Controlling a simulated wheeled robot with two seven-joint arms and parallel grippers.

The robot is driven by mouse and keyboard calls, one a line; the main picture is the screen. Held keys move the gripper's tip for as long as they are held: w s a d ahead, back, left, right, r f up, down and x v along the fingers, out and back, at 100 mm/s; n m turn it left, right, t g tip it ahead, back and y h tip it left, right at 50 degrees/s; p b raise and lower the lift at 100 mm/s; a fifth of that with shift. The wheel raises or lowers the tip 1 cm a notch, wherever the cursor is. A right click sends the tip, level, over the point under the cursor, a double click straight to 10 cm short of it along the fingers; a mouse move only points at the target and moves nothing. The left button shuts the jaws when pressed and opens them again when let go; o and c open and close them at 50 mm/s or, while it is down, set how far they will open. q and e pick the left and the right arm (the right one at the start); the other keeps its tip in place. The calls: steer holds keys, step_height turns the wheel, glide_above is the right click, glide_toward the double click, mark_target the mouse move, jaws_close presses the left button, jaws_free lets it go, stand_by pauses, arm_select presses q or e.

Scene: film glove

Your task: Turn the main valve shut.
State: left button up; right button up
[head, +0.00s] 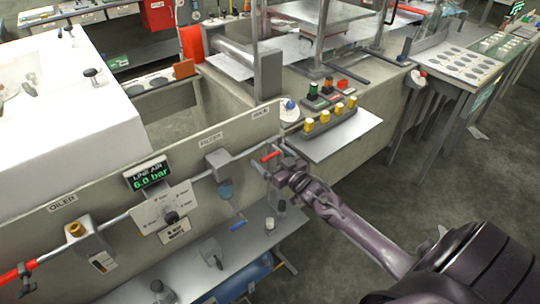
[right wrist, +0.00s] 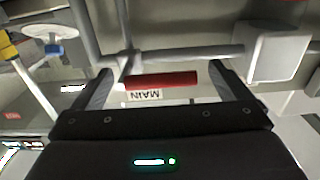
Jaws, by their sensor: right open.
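The main valve's red handle (head: 270,156) is on the air pipe at the right end of the grey panel. In the right wrist view the red handle (right wrist: 162,81) lies roughly parallel to the grey pipe (right wrist: 190,54), with an upside-down MAIN label (right wrist: 145,95) beside it. My right gripper (head: 272,163) is open in front of the handle. In the wrist view its fingers (right wrist: 165,84) appear on either side of the handle, with gaps at both ends; I cannot tell how deep they reach. My left gripper is not in view.
A pressure display (head: 147,174) reads LINE AIR 6.0 bar. The filter (head: 218,162), regulator plate (head: 167,212) and oiler (head: 77,232) sit along the pipe. Another red handle (head: 14,273) is at far left. A shelf (head: 255,240) with loose items lies below; a button box (head: 330,119) stands behind.

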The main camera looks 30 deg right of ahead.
steer(key=shift+w, duration=0.4)
steer(key=c, duration=1.3)
